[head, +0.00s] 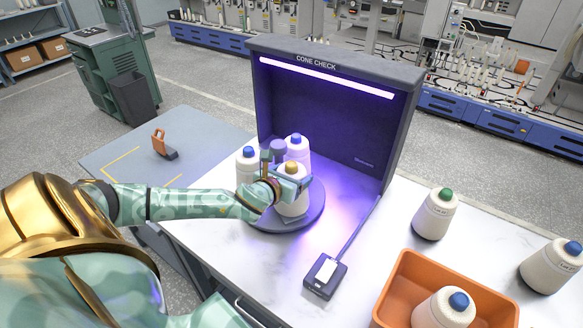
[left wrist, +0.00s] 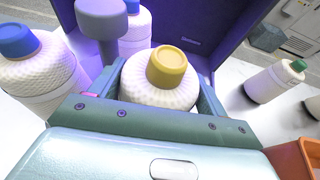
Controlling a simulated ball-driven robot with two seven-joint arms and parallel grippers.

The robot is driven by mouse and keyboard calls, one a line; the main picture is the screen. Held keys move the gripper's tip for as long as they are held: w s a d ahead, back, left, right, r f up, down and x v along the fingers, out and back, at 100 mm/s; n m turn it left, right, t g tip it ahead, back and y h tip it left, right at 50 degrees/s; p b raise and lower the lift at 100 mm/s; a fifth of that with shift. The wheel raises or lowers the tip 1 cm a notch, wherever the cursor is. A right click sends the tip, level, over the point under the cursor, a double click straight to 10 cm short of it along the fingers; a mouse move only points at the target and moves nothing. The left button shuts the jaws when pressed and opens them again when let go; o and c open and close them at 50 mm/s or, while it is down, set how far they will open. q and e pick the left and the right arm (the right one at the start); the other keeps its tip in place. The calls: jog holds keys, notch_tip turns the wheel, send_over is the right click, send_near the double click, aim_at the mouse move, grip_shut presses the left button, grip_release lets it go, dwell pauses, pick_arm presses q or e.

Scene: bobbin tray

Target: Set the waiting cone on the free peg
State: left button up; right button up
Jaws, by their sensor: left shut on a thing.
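My left gripper (head: 287,187) is shut on a white cone with a yellow top (head: 292,204); the same cone shows between the fingers in the left wrist view (left wrist: 158,88). It is upright over the front of the dark round turntable (head: 262,223); I cannot tell whether its base touches. Two blue-topped cones stand on the turntable, one at the left (head: 246,165) and one at the back (head: 297,148). A purple-grey post with a thick round head (head: 278,149) rises between the cones. No bare peg is clearly visible. My right gripper is out of view.
A small cabled box (head: 325,274) lies in front. At right are a green-topped cone (head: 436,216), another cone (head: 549,267) and an orange bin (head: 405,265) holding a blue-topped cone. An orange-handled tool (head: 160,143) lies left.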

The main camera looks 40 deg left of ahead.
pick_arm(q)
jog(key=shift+p, duration=0.3)
dwell(0.5)
jog(key=shift+f+b, duration=0.65)
jog(key=shift+f, duration=0.3)
dwell(0.3)
jog(key=o, duration=1.6)
jog(key=p+v, duration=0.3)
jog(key=v, duration=1.3)
jog(key=shift+s+d+r+p, duration=0.1)
jog(key=shift+p, duration=0.2)
